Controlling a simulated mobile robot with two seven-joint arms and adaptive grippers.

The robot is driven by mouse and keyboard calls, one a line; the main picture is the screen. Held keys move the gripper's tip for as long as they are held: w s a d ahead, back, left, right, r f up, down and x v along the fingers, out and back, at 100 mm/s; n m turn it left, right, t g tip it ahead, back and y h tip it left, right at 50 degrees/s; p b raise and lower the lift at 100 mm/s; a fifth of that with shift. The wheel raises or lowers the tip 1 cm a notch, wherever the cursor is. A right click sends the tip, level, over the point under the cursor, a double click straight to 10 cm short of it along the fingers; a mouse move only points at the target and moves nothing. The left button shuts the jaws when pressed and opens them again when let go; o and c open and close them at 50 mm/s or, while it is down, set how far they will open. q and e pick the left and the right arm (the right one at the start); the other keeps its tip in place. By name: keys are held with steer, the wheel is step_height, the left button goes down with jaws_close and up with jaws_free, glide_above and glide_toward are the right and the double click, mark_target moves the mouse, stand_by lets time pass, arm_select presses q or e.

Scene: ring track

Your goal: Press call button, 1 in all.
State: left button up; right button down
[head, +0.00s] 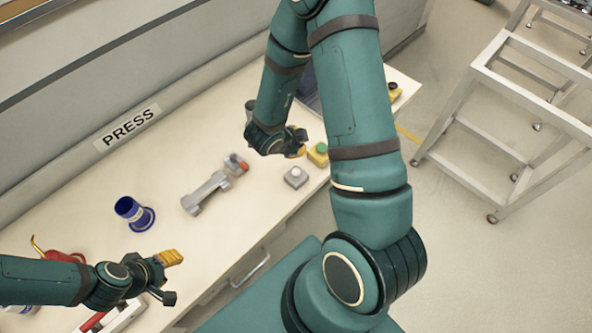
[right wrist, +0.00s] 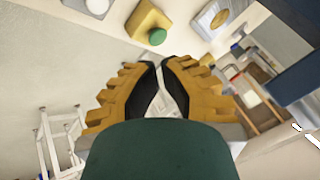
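Several button boxes stand on the table's right part in the head view: a grey one with a white button (head: 295,177), a yellow one with a green button (head: 318,154), and a yellow one with a dark button (head: 394,92). Which is the call button I cannot tell. My right gripper (head: 300,145) is just beside the green-button box, fingertips together and empty. In the right wrist view the green button (right wrist: 158,36) lies beyond the fingertips (right wrist: 159,64), with no contact visible. My left gripper (head: 178,278) is open and empty over the table's near left.
A PRESS sign (head: 128,126) is on the wall ledge. A blue cup-like part (head: 134,213), a grey part (head: 205,193) and a red-ended part (head: 236,165) lie on the table (head: 225,235). A metal frame stand (head: 500,100) stands right, across open floor.

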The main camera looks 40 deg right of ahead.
mark_target(296, 172)
arm_select(q)
step_height(296, 172, down, 8)
steer(key=b, duration=0.7)
steer(key=shift+d, duration=0.15)
arm_select(e)
step_height(296, 172, down, 8)
steer(key=shift+f, duration=0.25)
arm_select(q)
steer(key=shift+f, duration=0.15)
arm_select(e)
steer(key=shift+f, duration=0.15)
arm_select(q)
steer(key=shift+f+b, duration=0.2)
steer(key=shift+b, duration=0.15)
arm_select(e)
steer(key=shift+f, duration=0.25)
arm_select(q)
steer(key=shift+f+b, duration=0.45)
steer(key=shift+b, duration=0.05)
arm_select(e)
steer(key=shift+f, duration=0.6)
arm_select(q)
steer(key=shift+r, duration=0.1)
stand_by(0.4)
steer(key=shift+r+p, duration=0.85)
steer(key=shift+p, duration=0.15)
arm_select(e)
steer(key=shift+r, duration=1.05)
